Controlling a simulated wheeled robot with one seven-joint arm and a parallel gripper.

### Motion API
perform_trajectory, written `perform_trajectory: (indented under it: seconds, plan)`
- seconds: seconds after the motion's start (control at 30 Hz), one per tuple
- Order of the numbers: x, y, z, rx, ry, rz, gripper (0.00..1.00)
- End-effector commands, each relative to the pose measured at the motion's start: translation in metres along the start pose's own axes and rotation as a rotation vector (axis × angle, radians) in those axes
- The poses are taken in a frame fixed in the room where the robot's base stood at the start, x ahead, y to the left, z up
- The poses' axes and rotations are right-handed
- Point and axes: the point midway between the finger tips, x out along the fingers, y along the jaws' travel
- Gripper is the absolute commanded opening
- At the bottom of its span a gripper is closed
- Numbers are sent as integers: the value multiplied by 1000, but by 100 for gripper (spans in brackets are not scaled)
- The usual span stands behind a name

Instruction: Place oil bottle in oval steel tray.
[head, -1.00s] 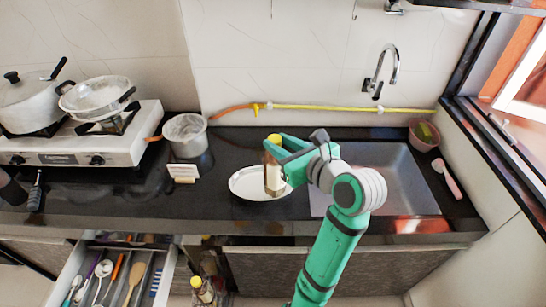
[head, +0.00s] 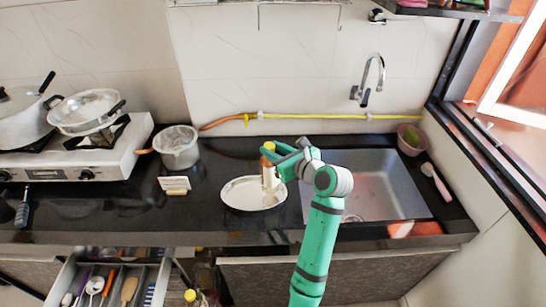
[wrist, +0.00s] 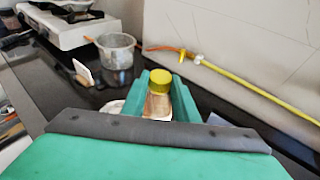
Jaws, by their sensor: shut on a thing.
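The oil bottle (head: 267,178), with a yellow cap and pale body, stands upright in my gripper (head: 273,157). In the wrist view the yellow-capped oil bottle (wrist: 158,90) sits between my green gripper fingers (wrist: 160,100), which are shut on it. The oval steel tray (head: 236,194) lies on the black counter left of the sink. The bottle is over the tray's right part in the head view. Whether its base touches the tray I cannot tell. In the wrist view the tray is mostly hidden behind the gripper.
A steel pot (head: 178,150) and a small white card (head: 174,184) stand left of the tray. A white stove (head: 100,160) with pans is further left. The sink (head: 375,185) lies right of the tray. An open cutlery drawer (head: 112,280) juts out below the counter.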

Motion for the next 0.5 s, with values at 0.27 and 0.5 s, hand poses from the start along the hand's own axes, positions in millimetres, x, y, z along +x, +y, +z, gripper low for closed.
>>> perform_trajectory:
  seconds: [0.27, 0.5]
  plan:
    - [8, 0, -28, 1, -1, -1, 0]
    - [8, 0, -28, 1, -2, 0, 0]
